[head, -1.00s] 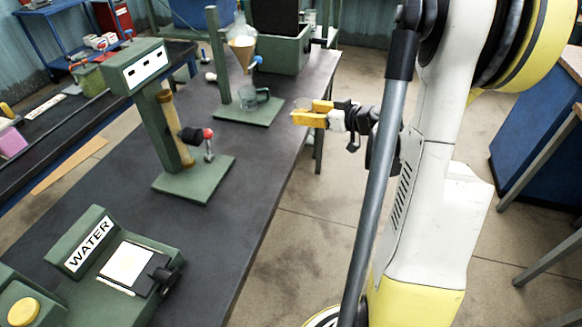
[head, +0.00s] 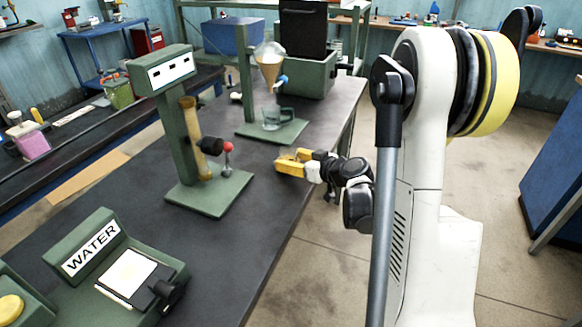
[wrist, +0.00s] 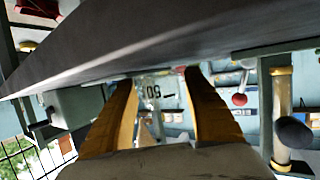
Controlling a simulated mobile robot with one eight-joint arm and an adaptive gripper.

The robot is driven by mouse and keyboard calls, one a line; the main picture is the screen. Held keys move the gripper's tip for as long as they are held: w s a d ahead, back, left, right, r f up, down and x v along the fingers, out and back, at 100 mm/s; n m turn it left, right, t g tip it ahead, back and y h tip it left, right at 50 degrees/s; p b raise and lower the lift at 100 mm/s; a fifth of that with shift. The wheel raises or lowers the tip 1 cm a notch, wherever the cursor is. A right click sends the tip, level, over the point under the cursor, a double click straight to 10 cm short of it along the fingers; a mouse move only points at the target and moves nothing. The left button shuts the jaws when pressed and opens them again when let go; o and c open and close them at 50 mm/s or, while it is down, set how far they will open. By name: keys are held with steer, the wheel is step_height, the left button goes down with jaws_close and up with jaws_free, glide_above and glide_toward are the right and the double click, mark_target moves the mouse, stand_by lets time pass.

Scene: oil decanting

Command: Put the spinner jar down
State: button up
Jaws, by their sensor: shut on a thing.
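My gripper (head: 279,161) has yellow fingers and is over the right edge of the dark table, between the tube stand and the funnel stand. In the wrist view, my gripper (wrist: 158,76) has its two fingers on either side of a clear, see-through thing with dark marks, which I take to be the spinner jar (wrist: 153,92). The fingers are shut on it. It is hard to make out in the head view, where the fingers hide most of it. I cannot tell whether its base touches the table (head: 255,215).
A green stand with an amber tube (head: 197,140) and a red-knobbed lever is left of my gripper. Behind stand a funnel (head: 270,62) and a glass beaker (head: 271,119) on a green base. The WATER box (head: 92,249) is at front left. Bare table lies between.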

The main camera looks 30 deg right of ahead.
steer(key=shift+f, duration=0.4)
steer(key=shift+f, duration=0.25)
steer(key=o, duration=1.3)
steer(key=shift+r, duration=0.1)
steer(key=shift+c, duration=0.2)
